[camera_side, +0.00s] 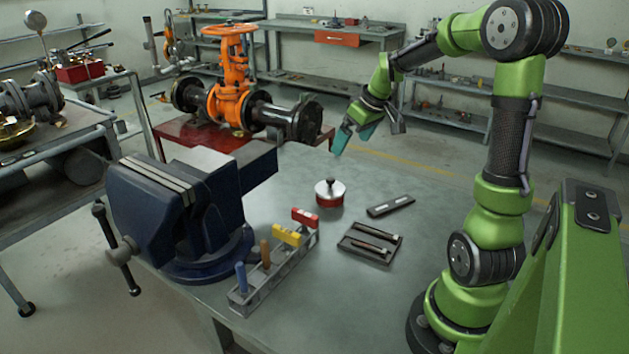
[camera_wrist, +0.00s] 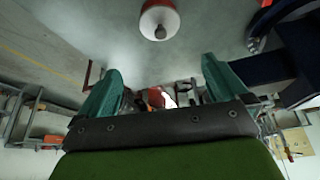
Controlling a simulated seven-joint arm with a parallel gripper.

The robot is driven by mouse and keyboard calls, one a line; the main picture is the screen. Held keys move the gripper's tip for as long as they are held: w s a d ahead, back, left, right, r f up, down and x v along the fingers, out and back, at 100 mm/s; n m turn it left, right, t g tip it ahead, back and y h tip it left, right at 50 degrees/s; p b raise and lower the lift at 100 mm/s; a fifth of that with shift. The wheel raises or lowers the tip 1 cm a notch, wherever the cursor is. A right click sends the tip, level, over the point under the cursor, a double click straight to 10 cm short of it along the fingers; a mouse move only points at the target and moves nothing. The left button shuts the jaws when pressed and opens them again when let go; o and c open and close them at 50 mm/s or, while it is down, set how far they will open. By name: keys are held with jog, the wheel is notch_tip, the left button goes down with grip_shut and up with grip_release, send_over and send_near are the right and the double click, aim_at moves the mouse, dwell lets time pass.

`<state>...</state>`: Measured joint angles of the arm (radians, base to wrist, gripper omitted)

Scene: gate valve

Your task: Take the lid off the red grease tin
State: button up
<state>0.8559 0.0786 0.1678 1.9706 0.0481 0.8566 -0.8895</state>
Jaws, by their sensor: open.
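The red grease tin (camera_side: 329,199) stands upright on the grey workbench. Its pale metal lid (camera_side: 330,187) with a dark knob sits on top of it. In the wrist view the lid (camera_wrist: 159,17) shows from above near the top edge, with the red tin's side around it. My gripper (camera_side: 348,138) is above and behind the tin in the side view, clear of it. Its two teal fingers are apart, and they also show in the wrist view (camera_wrist: 160,82) with nothing between them.
A blue vise (camera_side: 185,215) stands left of the tin. A rack (camera_side: 270,275) with coloured-handled tools is in front. A dark tray (camera_side: 370,243) and a flat dark block (camera_side: 390,206) lie to the right. An orange valve (camera_side: 232,85) stands behind. Bench around the tin is clear.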

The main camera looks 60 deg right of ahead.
send_over(330, 178)
jog(key=s, duration=0.3)
jog(key=f, duration=0.9)
jog(key=shift+a+f, duration=0.15)
jog(key=shift+a, duration=0.25)
jog(key=shift+x, duration=3.1)
jog(key=shift+w, duration=0.15)
jog(key=c, duration=0.7)
jog(key=shift+r, duration=0.2)
jog(key=shift+c, duration=0.2)
